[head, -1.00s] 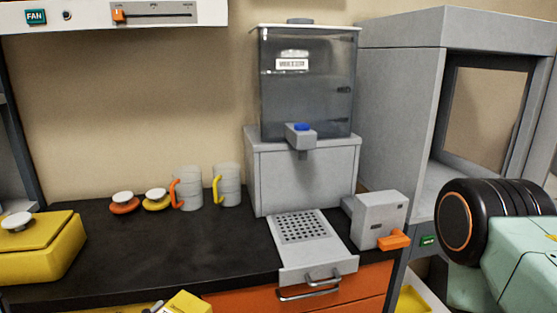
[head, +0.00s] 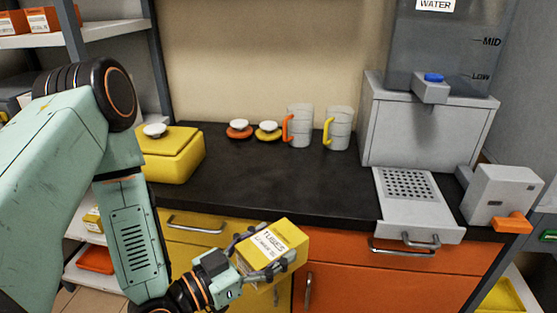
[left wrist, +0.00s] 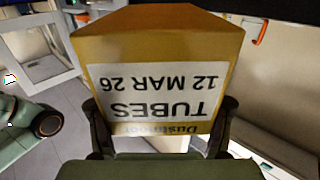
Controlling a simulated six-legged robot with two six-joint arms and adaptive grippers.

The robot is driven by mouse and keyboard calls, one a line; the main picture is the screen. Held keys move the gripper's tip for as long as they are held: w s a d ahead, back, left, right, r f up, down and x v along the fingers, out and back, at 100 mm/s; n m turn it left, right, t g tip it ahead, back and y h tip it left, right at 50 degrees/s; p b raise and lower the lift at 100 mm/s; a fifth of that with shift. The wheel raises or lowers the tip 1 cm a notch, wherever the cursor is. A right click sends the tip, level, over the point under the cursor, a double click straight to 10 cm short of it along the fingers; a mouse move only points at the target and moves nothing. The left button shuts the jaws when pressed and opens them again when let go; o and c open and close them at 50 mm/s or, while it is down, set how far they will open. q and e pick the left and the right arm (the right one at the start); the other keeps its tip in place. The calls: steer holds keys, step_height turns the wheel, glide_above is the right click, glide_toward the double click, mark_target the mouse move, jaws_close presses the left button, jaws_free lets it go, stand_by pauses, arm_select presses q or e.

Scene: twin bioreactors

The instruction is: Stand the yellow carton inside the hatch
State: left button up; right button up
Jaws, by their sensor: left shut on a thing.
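My left gripper (head: 277,245) is shut on the yellow carton (head: 280,238), which has a white "TUBES" label. It holds the carton tilted in front of the counter's drawers, apart from the counter. In the left wrist view the carton (left wrist: 160,40) fills the middle between the fingers, its label upside down. A grey framed opening (left wrist: 60,85), seemingly the hatch, shows at the upper left there. In the head view only a grey side wall (head: 535,110) of that cabinet shows at the right edge; its opening is out of view. My right gripper is not in view.
The black counter (head: 270,185) carries a yellow box (head: 175,158), two lidded knobs, two mugs (head: 299,128) and a water dispenser (head: 425,125). A grey drip tray (head: 415,222) and a small grey unit with an orange lever (head: 512,222) stand at the right.

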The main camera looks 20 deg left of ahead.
arm_select(q)
steer(key=shift+n+t+y, duration=0.3)
steer(key=shift+y, duration=0.1)
steer(key=w+r, duration=0.1)
steer(key=r, duration=0.1)
steer(key=w+r, duration=0.2)
steer(key=w+a+r, duration=0.1)
steer(key=r, duration=0.1)
steer(key=shift+w+a, duration=0.1)
steer(key=shift+w, duration=0.25)
steer(key=w+a+r+n+t+y, duration=0.2)
steer(key=w+a+r+n+y, duration=0.3)
steer(key=w+a+r+y, duration=0.45)
steer(key=w+a+f+n+g+y, duration=0.1)
steer(key=w+a+f+n+y, duration=0.2)
steer(key=a, duration=0.4)
steer(key=shift+w+a+f, duration=0.15)
steer(key=shift+a+f, duration=0.15)
steer(key=shift+f, duration=0.15)
